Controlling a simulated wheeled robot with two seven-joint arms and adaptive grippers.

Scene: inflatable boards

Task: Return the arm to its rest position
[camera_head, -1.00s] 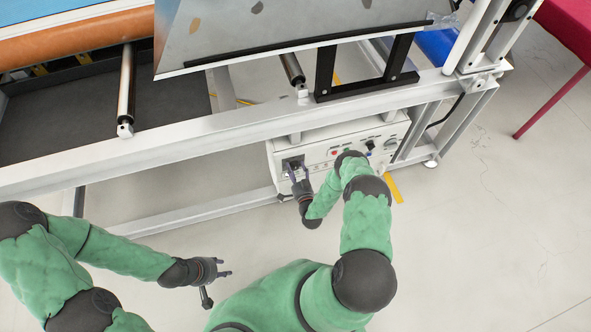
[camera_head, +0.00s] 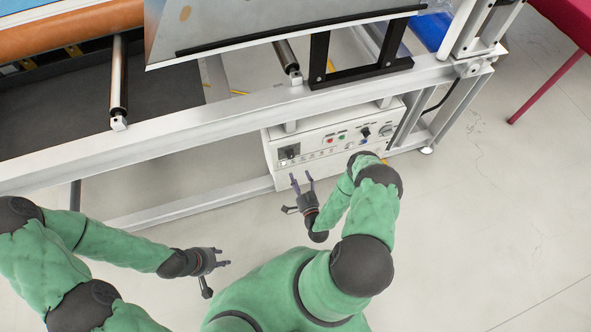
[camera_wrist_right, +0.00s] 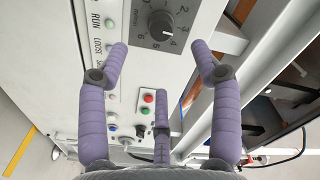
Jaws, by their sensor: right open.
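My right gripper (camera_head: 302,182) is open and empty in the head view, just in front of the white control box (camera_head: 268,153) under the machine frame, apart from its panel. The right wrist view shows its purple fingers (camera_wrist_right: 160,62) spread apart, with nothing between them. My left gripper (camera_head: 224,264) hangs at the lower left over bare floor. Its fingers look apart with nothing between them.
The grey machine frame beam (camera_head: 190,131) runs across above the box. A tilted metal sheet (camera_head: 270,18) sits on top at the back. A red table (camera_head: 567,20) stands at the upper right. The floor (camera_head: 480,240) on the right is clear.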

